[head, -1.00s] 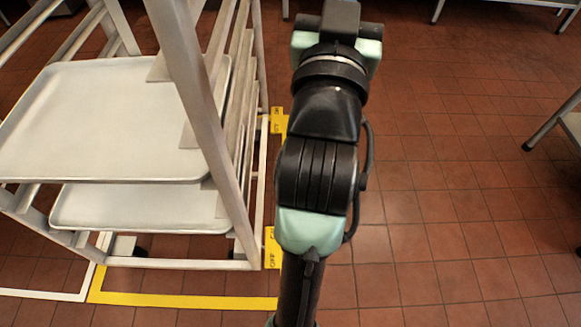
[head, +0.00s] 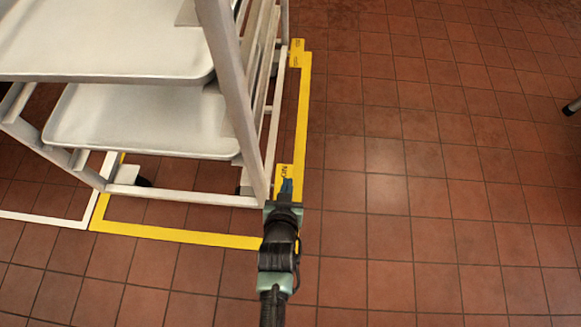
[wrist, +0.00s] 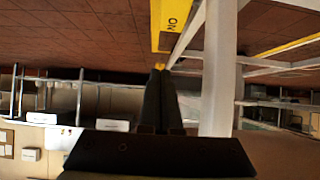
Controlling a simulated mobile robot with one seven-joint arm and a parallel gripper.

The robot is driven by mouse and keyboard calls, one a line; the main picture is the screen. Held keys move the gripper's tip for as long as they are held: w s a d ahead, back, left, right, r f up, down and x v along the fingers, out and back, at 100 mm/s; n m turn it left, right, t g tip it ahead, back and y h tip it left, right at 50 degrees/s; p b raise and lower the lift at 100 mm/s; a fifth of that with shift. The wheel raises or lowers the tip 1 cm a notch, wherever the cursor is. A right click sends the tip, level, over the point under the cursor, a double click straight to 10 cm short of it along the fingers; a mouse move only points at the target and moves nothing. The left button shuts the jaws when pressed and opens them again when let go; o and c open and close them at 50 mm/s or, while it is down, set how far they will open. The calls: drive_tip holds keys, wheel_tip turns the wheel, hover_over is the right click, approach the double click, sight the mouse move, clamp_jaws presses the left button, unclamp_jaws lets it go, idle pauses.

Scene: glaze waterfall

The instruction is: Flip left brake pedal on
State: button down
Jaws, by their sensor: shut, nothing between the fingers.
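A yellow brake pedal (head: 284,172) with dark lettering sits low at the rack's near right corner. It also shows at the top of the wrist view as a yellow plate marked "ON" (wrist: 172,22). A second yellow pedal (head: 297,54) shows at the rack's far right corner. My gripper (head: 287,185) is low, at the near pedal, and covers part of it. In the wrist view its dark fingers (wrist: 160,70) are together and empty, with their tips just short of the plate in the picture. I cannot tell whether they touch it.
The white rack (head: 232,85) holds pale trays (head: 140,140) at left; its near right post stands close beside my gripper. Yellow floor tape (head: 180,236) borders the rack. The red tile floor (head: 430,190) to the right is clear. A dark-tipped leg (head: 572,107) shows at the right edge.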

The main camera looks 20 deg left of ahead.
drive_tip(key=shift+w, duration=0.1)
drive_tip(key=b, duration=0.8)
hover_over(291, 173)
wheel_tip(291, 173, down, 6)
drive_tip(key=shift+f, duration=0.15)
drive_tip(key=shift+s+f+b, duration=0.25)
drive_tip(key=shift+f+b, duration=0.3)
drive_tip(key=shift+f, duration=0.1)
drive_tip(key=shift+w+f+b, duration=0.25)
drive_tip(key=shift+f+b, duration=0.7)
